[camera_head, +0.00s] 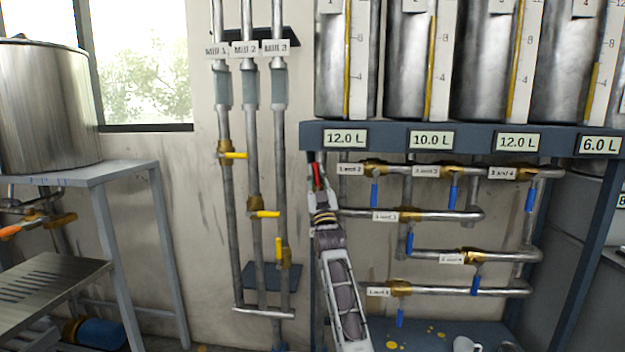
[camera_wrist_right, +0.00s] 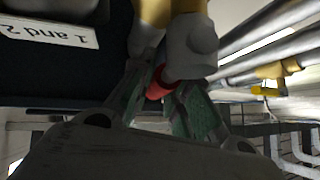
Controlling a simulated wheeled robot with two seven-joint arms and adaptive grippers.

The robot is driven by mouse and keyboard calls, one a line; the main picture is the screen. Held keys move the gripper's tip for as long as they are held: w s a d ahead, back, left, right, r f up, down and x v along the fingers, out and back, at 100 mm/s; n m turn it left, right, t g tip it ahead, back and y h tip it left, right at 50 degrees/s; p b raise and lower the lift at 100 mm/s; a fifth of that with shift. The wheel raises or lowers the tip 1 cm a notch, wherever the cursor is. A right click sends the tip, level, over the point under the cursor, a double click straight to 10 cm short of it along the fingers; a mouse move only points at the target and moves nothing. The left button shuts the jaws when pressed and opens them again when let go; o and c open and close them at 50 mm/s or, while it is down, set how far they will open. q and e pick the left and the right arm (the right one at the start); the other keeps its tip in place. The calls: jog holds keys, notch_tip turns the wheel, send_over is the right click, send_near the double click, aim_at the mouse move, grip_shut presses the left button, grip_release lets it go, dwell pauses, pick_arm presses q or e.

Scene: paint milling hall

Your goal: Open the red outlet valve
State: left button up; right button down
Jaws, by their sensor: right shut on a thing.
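The red outlet valve handle (camera_head: 317,172) is under the left end of the blue tank shelf, at the tip of my right arm. It also shows in the wrist view as a red piece (camera_wrist_right: 158,84) below a grey and brass valve body (camera_wrist_right: 185,48). My right gripper (camera_head: 320,190) reaches up from below. Its green-padded fingers (camera_wrist_right: 165,98) are shut on the red handle, one on each side. The arm and fingers hide part of the handle and the pipe behind it. My left gripper is not in view.
Several blue-handled valves (camera_head: 452,195) sit on pipes to the right, close to my right arm. Three mill pipes with yellow handles (camera_head: 265,214) stand to its left. The blue shelf (camera_head: 400,138) with several tanks is above.

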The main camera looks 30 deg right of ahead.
jog(key=shift+s+d+r+m+h, duration=0.15)
jog(key=shift+d+m+h, duration=0.05)
jog(key=shift+m+h, duration=0.75)
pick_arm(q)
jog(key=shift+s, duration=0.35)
pick_arm(e)
jog(key=shift+s+d+m+g+h, duration=0.2)
jog(key=shift+m+g+h, duration=0.2)
jog(key=shift+m+h, duration=0.4)
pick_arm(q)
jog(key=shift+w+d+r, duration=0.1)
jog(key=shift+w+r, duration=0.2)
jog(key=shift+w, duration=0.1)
pick_arm(e)
jog(key=shift+m, duration=0.25)
jog(key=c, duration=1.3)
grip_release()
jog(key=shift+c, duration=0.2)
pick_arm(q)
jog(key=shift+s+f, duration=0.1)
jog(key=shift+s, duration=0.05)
pick_arm(e)
jog(key=v, duration=0.7)
jog(key=shift+s+f, duration=0.15)
jog(key=shift+f, duration=0.15)
